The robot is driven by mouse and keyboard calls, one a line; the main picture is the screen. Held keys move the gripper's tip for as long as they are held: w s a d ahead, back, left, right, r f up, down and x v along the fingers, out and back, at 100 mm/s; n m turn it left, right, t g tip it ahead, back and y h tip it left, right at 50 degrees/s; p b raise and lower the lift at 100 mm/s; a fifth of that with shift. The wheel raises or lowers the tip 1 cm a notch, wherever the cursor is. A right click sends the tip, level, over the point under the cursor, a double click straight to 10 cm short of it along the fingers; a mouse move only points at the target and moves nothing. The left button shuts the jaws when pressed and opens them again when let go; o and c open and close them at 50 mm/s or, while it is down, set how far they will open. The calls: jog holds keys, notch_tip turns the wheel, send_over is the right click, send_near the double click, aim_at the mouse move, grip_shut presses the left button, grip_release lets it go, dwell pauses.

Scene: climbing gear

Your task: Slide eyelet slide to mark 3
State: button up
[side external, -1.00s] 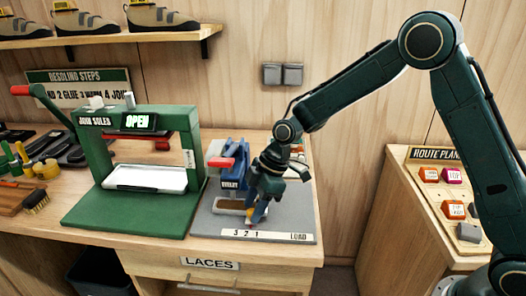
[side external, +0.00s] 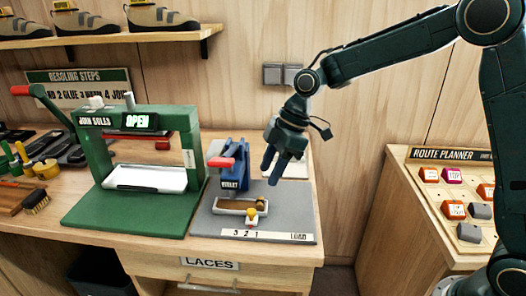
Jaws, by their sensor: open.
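The eyelet slide (side external: 236,207) is a tan tray on the grey base of the blue eyelet press (side external: 238,175). A small yellow knob (side external: 252,219) on a white piece stands at its front right. The white strip (side external: 275,237) in front reads 3, 2, 1 and LOAD from left to right. The knob is near marks 2 and 1; I cannot tell exactly which one it lines up with. My gripper (side external: 271,172) is open and empty, above and to the right of the slide, clear of it, fingers pointing down.
A green sole press (side external: 135,150) with a red handle and an OPEN sign stands to the left. The blue press has a red lever (side external: 221,162). The right part of the grey base (side external: 295,215) is clear. A route planner board (side external: 455,200) stands at the right.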

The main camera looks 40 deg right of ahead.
jog(key=shift+v, duration=1.4)
jog(key=c, duration=0.6)
jog(key=shift+s+d+f+m, duration=0.1)
jog(key=shift+d+f+m, duration=0.1)
jog(key=shift+m, duration=0.1)
grip_shut()
jog(key=s+d+f+m+t+y, duration=0.2)
jog(key=s+d+f+m, duration=0.1)
jog(key=m, duration=0.7)
jog(key=s+d+f+m+t+y, duration=0.2)
jog(key=s+d+f+m, duration=0.1)
jog(key=m, duration=0.7)
jog(key=shift+s+d, duration=0.45)
